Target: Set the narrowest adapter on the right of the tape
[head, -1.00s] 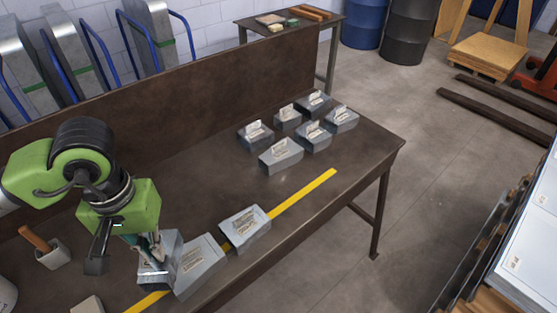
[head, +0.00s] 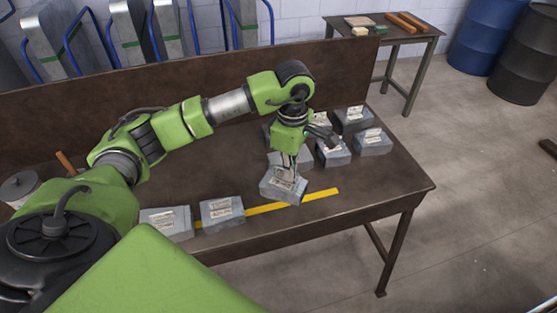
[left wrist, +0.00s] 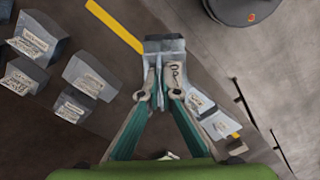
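My left gripper (head: 287,172) is shut on a grey metal adapter (head: 283,187) with a pale label. It is over or on the yellow tape (head: 320,194) near the tape's right end; I cannot tell whether it touches the table. In the left wrist view the teal fingers (left wrist: 160,90) close on its thin upright edge (left wrist: 165,45). Two more adapters sit along the tape to the left: one (head: 222,213) and another (head: 165,223) farther left. Several others stand in a group behind, including one (head: 352,119) and another (head: 372,141), partly hidden by my gripper. My right gripper is out of view.
The brown workbench (head: 395,190) has bare surface right of the tape and a raised back board (head: 200,100). A pale round container (head: 20,188) is at the far left. A small side table (head: 400,42) and drums (head: 530,55) stand beyond.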

